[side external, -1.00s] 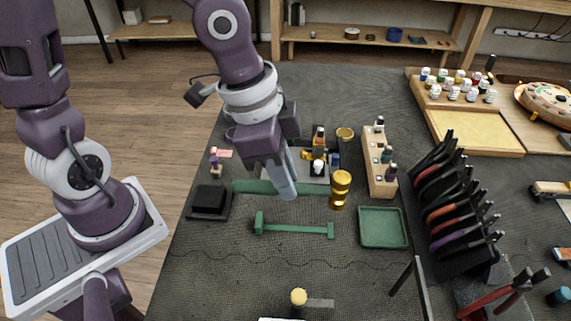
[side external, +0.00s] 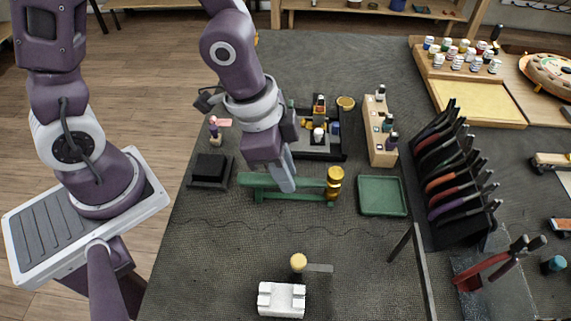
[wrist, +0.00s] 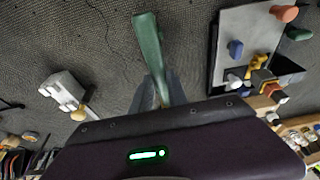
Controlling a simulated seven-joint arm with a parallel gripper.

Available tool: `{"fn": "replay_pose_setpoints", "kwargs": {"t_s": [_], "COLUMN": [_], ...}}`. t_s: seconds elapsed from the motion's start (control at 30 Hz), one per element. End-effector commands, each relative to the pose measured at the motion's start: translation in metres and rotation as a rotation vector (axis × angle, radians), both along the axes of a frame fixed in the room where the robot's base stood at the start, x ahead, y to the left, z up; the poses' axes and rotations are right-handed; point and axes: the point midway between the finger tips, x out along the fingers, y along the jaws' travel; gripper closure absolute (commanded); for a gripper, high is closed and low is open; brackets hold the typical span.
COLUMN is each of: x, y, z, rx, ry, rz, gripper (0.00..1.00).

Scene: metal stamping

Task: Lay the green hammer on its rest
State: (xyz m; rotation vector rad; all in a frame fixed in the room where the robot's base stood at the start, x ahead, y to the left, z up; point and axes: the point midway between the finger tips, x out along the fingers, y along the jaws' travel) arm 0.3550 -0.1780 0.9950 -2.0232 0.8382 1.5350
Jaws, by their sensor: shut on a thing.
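The green hammer has a green handle (side external: 257,180) and a brass head (side external: 334,184). My gripper (side external: 288,188) is shut on the handle, which lies level from left to right with the head at the right. The green rest (side external: 295,197) is directly below the handle in the side view and partly hidden by it. I cannot tell whether the hammer touches the rest. In the wrist view the handle (wrist: 148,50) sticks out between the fingers (wrist: 160,92); the head is hidden there.
A green tray (side external: 382,209) lies to the right, beside a wooden bottle rack (side external: 380,155). A black block (side external: 209,170) is at the left. A black tray with small items (side external: 335,148) lies behind. A white block (side external: 282,299) and a yellow knob (side external: 298,262) are in front.

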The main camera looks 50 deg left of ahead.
Motion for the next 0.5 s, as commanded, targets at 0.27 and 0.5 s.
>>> {"fn": "replay_pose_setpoints", "kwargs": {"t_s": [0.27, 0.5], "x": [0.0003, 0.0004], "y": [-0.0001, -0.0001], "z": [-0.0022, -0.0032], "rx": [-0.001, -0.001], "ry": [-0.001, -0.001], "rz": [0.0, 0.0], "gripper": [1.0, 1.0]}}
